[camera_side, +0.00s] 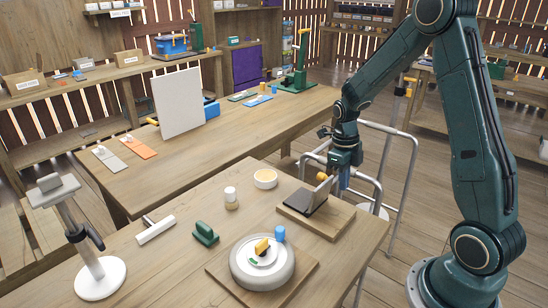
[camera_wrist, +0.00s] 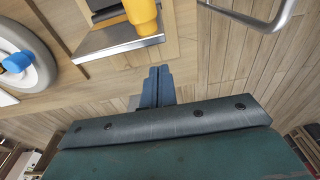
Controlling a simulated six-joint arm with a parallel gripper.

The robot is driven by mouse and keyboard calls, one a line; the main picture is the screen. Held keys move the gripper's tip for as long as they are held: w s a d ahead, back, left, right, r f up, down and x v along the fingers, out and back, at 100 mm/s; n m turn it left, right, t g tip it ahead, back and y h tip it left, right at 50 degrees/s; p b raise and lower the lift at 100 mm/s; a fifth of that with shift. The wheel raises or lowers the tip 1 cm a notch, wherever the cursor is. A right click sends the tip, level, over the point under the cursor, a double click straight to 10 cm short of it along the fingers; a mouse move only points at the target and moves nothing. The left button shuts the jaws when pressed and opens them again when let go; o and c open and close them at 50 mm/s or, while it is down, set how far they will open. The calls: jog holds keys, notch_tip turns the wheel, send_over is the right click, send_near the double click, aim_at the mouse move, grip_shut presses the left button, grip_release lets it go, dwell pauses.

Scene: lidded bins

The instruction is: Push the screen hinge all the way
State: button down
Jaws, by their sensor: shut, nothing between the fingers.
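In the wrist view the panel's grey edge (camera_wrist: 118,48) and the yellow knob (camera_wrist: 140,12) show at the top; the rest is cut off. My gripper (camera_side: 344,182) is just right of the knob in the side view. In the wrist view its blue fingers (camera_wrist: 157,72) are together and empty, below the panel's edge, seemingly apart from it.
A green block (camera_side: 205,234), a small jar (camera_side: 231,198) and a round yellow-topped tub (camera_side: 265,179) stand nearby. Metal rails (camera_side: 385,165) rise behind my gripper.

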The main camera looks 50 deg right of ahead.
notch_tip(320, 180, up, 10)
jog(key=w, duration=0.1)
jog(key=shift+f, duration=0.15)
dwell(0.4)
jog(key=s+a+r+m+t, duration=0.2)
jog(key=s+a+m, duration=0.3)
jog(key=m, duration=0.7)
jog(key=s+a+r+m+t, duration=0.2)
jog(key=s+a+r+m, duration=0.3)
jog(key=m, duration=0.7)
jog(key=s+a+r+m+t, duration=0.2)
jog(key=s+a+r+m, duration=0.2)
jog(key=m, duration=0.8)
jog(key=shift+s+a+t, duration=0.4)
jog(key=shift+s+a, duration=0.75)
jog(key=shift+a, duration=0.1)
jog(key=shift+r, duration=0.1)
